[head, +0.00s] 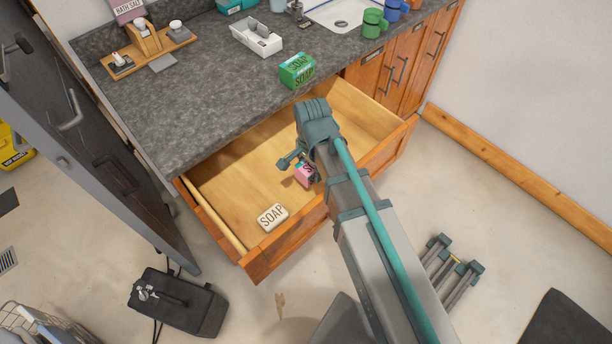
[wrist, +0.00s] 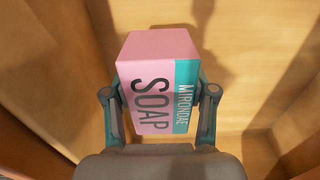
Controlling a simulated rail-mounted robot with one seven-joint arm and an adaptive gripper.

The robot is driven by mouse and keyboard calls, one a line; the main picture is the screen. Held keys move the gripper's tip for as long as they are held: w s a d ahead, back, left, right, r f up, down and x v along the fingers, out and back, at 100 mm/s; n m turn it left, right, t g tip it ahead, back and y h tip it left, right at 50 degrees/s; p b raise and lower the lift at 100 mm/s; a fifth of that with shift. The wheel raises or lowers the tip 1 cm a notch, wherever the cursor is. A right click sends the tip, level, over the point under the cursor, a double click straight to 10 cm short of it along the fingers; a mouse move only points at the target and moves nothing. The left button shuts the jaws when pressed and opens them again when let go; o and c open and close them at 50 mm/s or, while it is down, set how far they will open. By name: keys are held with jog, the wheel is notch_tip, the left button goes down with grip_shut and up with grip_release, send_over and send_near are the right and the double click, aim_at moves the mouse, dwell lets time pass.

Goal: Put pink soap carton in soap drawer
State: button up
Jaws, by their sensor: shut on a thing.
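The pink soap carton (wrist: 150,88) has a teal band and the word SOAP. My gripper (wrist: 160,100) is shut on it, with one finger on each side. In the head view the carton (head: 304,174) shows partly beside my gripper (head: 299,170), and my arm hides part of it. The soap drawer (head: 235,180) is pulled open below the counter, and the carton is over or inside its right-hand part. I cannot tell whether it touches the drawer floor. A cream SOAP bar or label (head: 272,217) lies at the drawer's front.
A green soap carton (head: 297,70) stands on the counter edge above the drawer. A white tray (head: 257,37), a sink (head: 345,14) and coloured mugs (head: 373,22) are behind. A black case (head: 177,302) sits on the floor. The drawer's left part is largely clear.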

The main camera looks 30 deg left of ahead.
jog(key=shift+s+f, duration=0.1)
jog(key=shift+f, duration=2.8)
jog(key=shift+f, duration=0.1)
jog(key=o, duration=1.3)
jog(key=shift+o, duration=0.2)
notch_tip(320, 180, up, 12)
jog(key=shift+r+b, duration=0.15)
jog(key=shift+b, duration=0.25)
